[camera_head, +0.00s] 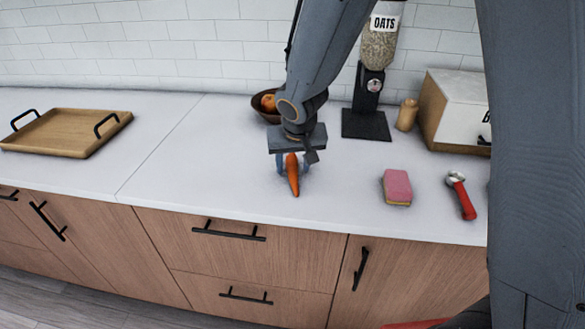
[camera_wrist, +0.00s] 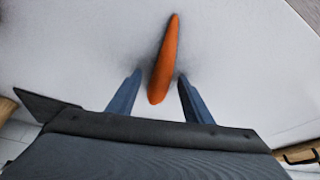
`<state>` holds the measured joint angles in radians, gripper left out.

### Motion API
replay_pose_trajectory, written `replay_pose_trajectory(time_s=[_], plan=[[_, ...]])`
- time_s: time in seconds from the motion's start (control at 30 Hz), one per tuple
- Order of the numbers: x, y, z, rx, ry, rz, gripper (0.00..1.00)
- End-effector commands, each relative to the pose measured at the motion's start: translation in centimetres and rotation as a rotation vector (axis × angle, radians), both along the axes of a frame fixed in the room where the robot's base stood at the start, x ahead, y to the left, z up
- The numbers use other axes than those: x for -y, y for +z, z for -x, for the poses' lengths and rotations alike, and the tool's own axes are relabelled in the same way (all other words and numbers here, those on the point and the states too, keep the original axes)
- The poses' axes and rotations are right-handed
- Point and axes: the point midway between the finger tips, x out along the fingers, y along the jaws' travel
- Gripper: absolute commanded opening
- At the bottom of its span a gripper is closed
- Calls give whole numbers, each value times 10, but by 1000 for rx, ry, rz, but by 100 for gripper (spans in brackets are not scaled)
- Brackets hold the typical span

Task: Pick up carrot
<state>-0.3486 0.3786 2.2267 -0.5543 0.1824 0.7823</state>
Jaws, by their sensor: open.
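The orange carrot (camera_head: 293,176) lies on the white counter near its front edge, pointing toward the edge. My gripper (camera_head: 292,168) is above the carrot and reaches down over its rear part. In the wrist view the carrot (camera_wrist: 165,62) runs lengthwise, and its near end sits between the two blue fingers of my gripper (camera_wrist: 159,88). The fingers are apart, one on each side, with a gap to the carrot on both sides. Whether the fingertips touch the counter cannot be told.
A pink sponge (camera_head: 397,187) and a red-handled tool (camera_head: 461,195) lie to the right. Behind stand a bowl with fruit (camera_head: 265,105), an oats dispenser (camera_head: 371,90), a small wooden shaker (camera_head: 407,115) and a bread box (camera_head: 455,110). A wooden tray (camera_head: 68,132) is far left; the counter between is clear.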

Motion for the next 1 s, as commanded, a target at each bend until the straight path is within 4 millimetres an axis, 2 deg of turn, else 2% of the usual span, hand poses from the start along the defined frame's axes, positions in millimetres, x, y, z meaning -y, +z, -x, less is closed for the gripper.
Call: replay_pose_trajectory(time_s=[0.2,0.43,0.5,0.77,0.87,1.0], plan=[[0,0,0,1,0,0,46],[0,0,0,1,0,0,7],[0,0,0,1,0,0,0],[0,5,-1,2,0,0,0],[0,17,-1,4,-1,0,0],[0,44,-2,7,-2,-1,0]])
